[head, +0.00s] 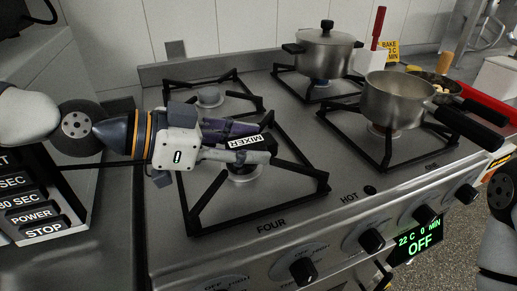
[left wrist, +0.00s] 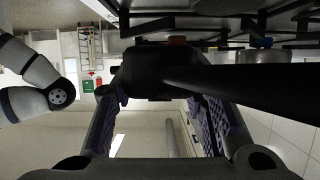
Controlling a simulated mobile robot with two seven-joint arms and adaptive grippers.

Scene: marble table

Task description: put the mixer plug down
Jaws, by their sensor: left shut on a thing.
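The mixer plug (head: 249,143) is a black block with the white label MIXER. In the head view my left gripper (head: 262,141) is shut on it, over the left part of the stove. In the left wrist view the plug (left wrist: 160,72) is a dark block between the two fingers of the left gripper (left wrist: 165,95). A thick black cord (left wrist: 260,88) runs from it to the right edge. The plug appears to be held above the front left burner; the exact height is hard to tell. My right gripper is not seen, only part of that arm at the right edge.
The stove (head: 165,262) has black burner grates (head: 290,205). A lidded pot (head: 325,52) stands at the back, an open saucepan (head: 393,98) at the right, and a frying pan (head: 440,82) behind it. A button panel (head: 35,205) is at the left.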

